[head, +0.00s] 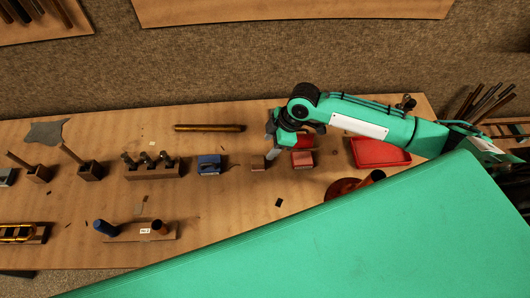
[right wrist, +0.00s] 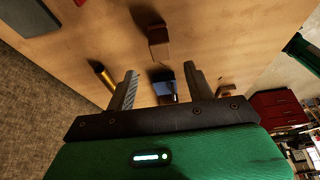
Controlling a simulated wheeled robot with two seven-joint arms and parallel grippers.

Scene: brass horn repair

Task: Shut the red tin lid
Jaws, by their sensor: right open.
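The red tin (head: 302,159) stands on the bench right of the middle in the head view. A red part behind it (head: 305,141), probably its lid raised, is partly covered by my right arm, so its angle is hard to tell. The tin is not clearly visible there. My left gripper is not in view.
A brass tube (head: 209,128) lies farther back. A large green surface covers the front right.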

